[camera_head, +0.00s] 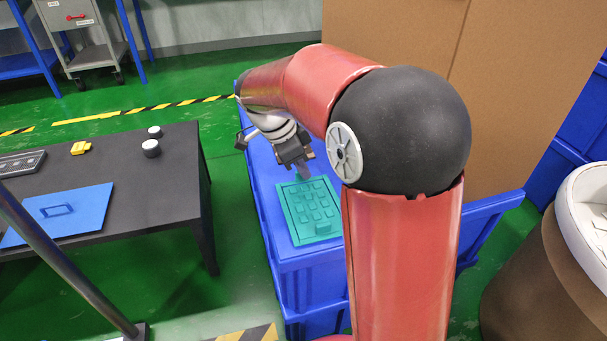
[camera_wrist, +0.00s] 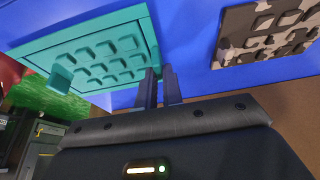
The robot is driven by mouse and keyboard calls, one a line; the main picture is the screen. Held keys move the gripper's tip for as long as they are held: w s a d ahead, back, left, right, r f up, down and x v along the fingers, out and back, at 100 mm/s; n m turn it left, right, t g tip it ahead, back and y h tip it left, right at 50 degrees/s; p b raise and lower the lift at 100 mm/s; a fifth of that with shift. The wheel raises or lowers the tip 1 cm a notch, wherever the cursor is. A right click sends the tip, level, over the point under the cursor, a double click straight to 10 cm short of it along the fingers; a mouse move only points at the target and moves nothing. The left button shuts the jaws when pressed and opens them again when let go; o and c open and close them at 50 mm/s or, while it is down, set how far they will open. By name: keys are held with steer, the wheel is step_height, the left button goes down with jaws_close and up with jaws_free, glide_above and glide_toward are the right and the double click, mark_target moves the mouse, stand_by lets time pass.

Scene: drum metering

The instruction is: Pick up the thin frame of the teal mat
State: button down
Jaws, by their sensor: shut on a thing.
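The teal mat (camera_head: 312,207) lies on top of a blue bin (camera_head: 303,264), with a thin rim around rows of raised pads and a larger block near one end. In the wrist view the teal mat (camera_wrist: 88,33) fills the upper left. My gripper (camera_head: 303,172) is over the mat's far edge in the head view. In the wrist view my gripper (camera_wrist: 157,78) has its fingers close together at the mat's edge, shut on the thin frame. The fingers partly hide the pinched spot. I cannot tell whether the mat is lifted.
A camouflage-patterned padded mat (camera_wrist: 265,32) lies beside the teal one on the blue surface. A black table (camera_head: 130,170) at left holds a blue panel (camera_head: 62,213), white knobs and a yellow piece (camera_head: 80,148). A cardboard wall (camera_head: 515,75) stands behind at right.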

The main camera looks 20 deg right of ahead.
step_height(320, 180, up, 25)
steer(key=p, duration=0.8)
steer(key=shift+f, duration=0.2)
steer(key=shift+s+f, duration=0.1)
stand_by(0.5)
